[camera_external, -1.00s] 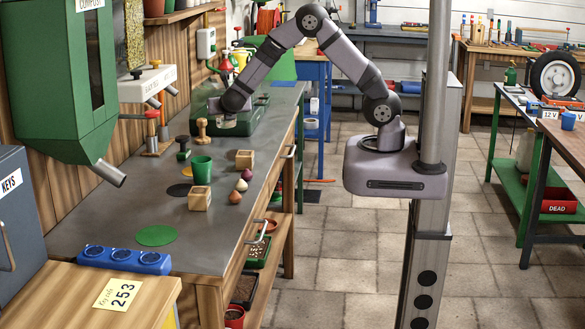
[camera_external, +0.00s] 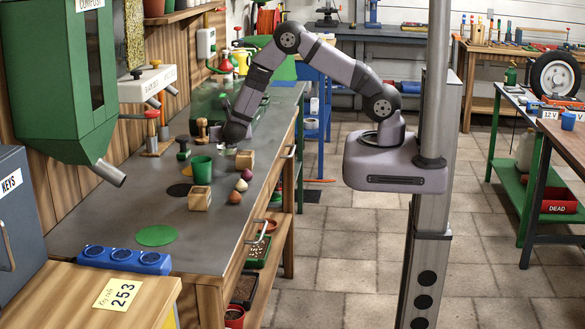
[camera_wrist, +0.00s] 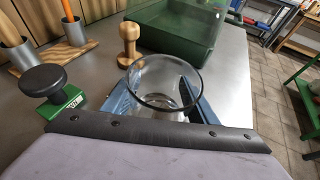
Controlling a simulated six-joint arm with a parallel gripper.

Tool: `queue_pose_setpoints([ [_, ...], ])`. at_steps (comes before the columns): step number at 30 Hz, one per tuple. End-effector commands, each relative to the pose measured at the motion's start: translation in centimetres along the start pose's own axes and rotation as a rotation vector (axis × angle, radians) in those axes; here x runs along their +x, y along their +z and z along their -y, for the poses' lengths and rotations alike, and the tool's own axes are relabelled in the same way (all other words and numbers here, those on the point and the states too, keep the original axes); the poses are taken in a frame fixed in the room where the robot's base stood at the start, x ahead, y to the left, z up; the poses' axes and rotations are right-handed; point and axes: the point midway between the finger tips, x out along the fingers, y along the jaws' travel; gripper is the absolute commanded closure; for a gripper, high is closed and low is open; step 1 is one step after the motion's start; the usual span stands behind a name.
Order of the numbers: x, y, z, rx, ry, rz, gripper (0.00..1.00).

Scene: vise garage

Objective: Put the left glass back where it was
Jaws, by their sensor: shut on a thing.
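My gripper (camera_wrist: 160,108) is shut on a clear drinking glass (camera_wrist: 165,72) in the wrist view, with a blue finger on either side of it. The glass looks upright and empty. In the external view my gripper (camera_external: 229,146) is low over the grey bench, just left of the far wooden block (camera_external: 245,159) and behind the green cup (camera_external: 201,170). The glass is small and mostly hidden there, and I cannot tell whether it touches the bench. No second clear glass can be made out.
A wooden peg (camera_external: 202,129) and a black-knobbed stamp (camera_external: 183,148) stand to the left. A green tray (camera_wrist: 178,38) lies beyond. A near wooden block (camera_external: 199,198), several small round items (camera_external: 241,186) and a flat green disc (camera_external: 156,236) sit nearer the camera.

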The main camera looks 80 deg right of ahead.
Motion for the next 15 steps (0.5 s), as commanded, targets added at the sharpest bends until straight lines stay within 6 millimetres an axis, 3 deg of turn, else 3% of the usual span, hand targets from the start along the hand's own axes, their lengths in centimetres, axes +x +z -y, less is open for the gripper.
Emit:
queue_pose_setpoints([
  [15, 0.35, -0.75, -0.06, 0.002, 0.002, 0.002, 0.81],
])
